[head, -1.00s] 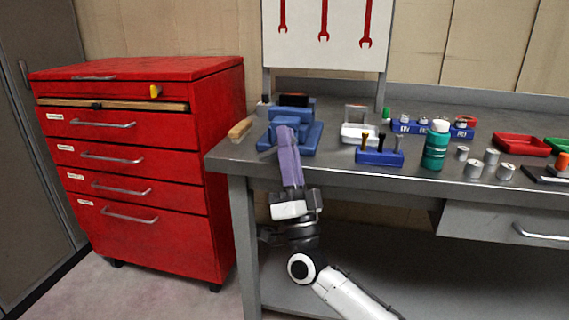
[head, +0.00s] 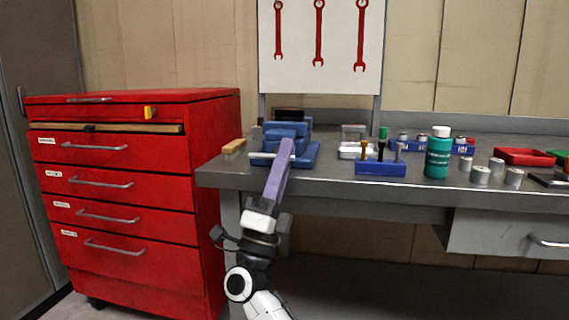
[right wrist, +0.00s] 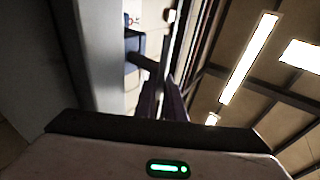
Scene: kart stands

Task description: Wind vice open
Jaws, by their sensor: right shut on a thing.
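The blue vice (head: 288,132) stands on the left end of the grey workbench. Its pale handle bar (head: 262,155) shows at the front, lying about level. My right gripper (head: 284,150) reaches up from below the bench edge, its long purple fingers shut on the handle bar. The fingers hide part of the bar and the vice front. In the right wrist view, the purple fingers (right wrist: 163,98) run up to a dark bar in front of the blue vice (right wrist: 132,45); the exact contact is too dark to make out. My left gripper is not in view.
A wooden-handled item (head: 233,146) lies left of the vice. A blue tool holder (head: 381,168), a green bottle (head: 438,158) and several metal cylinders stand to the right. A red drawer cabinet (head: 130,200) stands left of the bench (head: 330,183).

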